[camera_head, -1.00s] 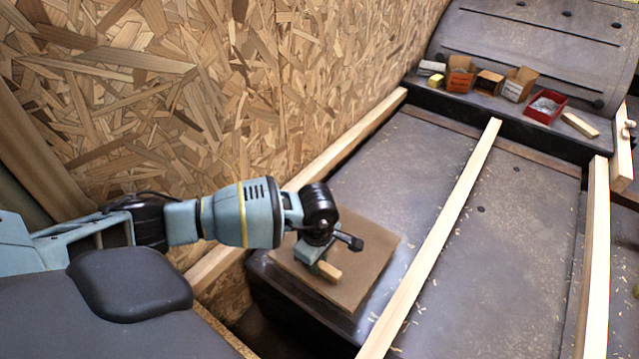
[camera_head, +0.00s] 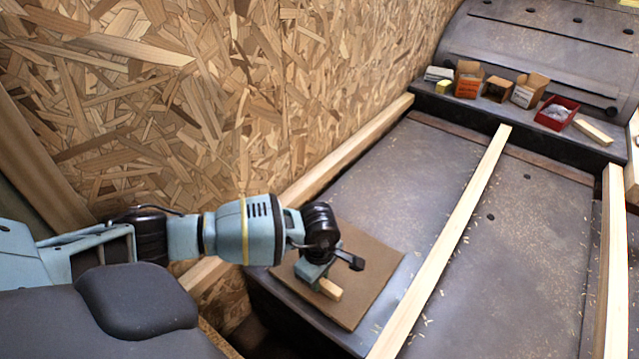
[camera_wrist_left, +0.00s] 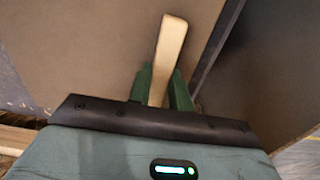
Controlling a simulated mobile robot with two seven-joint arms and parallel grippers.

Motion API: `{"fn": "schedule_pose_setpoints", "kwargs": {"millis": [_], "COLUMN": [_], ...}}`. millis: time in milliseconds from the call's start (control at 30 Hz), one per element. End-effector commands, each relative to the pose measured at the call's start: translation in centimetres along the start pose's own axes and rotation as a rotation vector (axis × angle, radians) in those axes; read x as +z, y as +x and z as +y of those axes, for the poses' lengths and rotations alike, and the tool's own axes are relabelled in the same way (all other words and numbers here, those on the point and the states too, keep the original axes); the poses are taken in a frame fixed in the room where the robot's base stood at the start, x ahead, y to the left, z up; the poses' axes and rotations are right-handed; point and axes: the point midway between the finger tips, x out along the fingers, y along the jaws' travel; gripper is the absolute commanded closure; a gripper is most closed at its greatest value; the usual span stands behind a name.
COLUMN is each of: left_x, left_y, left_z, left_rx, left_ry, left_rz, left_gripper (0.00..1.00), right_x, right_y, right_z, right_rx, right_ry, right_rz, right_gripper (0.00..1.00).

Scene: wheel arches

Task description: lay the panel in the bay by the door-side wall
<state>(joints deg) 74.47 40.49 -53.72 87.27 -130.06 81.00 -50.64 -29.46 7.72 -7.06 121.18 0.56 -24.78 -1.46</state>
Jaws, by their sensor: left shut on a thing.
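The panel (camera_head: 372,262) is a flat brown square board with a pale wooden grip block (camera_head: 331,290) on top. My left gripper (camera_head: 318,276) is shut on that block, seen also in the left wrist view (camera_wrist_left: 168,45) between green fingers (camera_wrist_left: 165,88). The panel is over the near end of the grey bay (camera_head: 400,180) between the wall-side batten (camera_head: 350,155) and the middle batten (camera_head: 455,228). I cannot tell whether the panel touches the floor. The chipboard wall (camera_head: 330,70) stands to the left. My right gripper is not in view.
A second bay (camera_head: 520,250) lies between the middle batten and the right batten (camera_head: 611,260). Small cardboard boxes (camera_head: 497,88) and a red tray (camera_head: 556,112) stand on the dark ledge at the back. The far part of the wall-side bay is clear.

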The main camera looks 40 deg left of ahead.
Motion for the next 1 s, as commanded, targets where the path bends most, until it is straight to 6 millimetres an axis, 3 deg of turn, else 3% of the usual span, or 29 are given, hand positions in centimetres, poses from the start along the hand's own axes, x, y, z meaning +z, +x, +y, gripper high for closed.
{"fn": "schedule_pose_setpoints", "kwargs": {"millis": [133, 167, 367, 733, 1000], "left_x": [0.0, 0.0, 0.0, 0.0, 0.0], "left_y": [-0.2, -0.2, -0.1, -0.3, -3.4], "left_z": [0.1, 0.1, 0.1, -0.1, 0.1], "left_rx": [0.004, 0.004, 0.002, -0.001, 0.004], "left_ry": [0.0, 0.0, 0.0, 0.0, 0.0], "left_rz": [-0.001, -0.001, 0.0, 0.001, 0.001], "left_gripper": [1.0, 0.79, 0.55, 0.55, 0.55], "right_x": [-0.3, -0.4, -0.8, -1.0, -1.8], "right_y": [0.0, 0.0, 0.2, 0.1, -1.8], "right_z": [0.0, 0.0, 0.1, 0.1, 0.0], "right_rx": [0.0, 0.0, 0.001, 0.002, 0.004], "right_ry": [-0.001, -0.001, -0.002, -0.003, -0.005], "right_rz": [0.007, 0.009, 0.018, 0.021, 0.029], "right_gripper": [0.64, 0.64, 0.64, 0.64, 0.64]}}
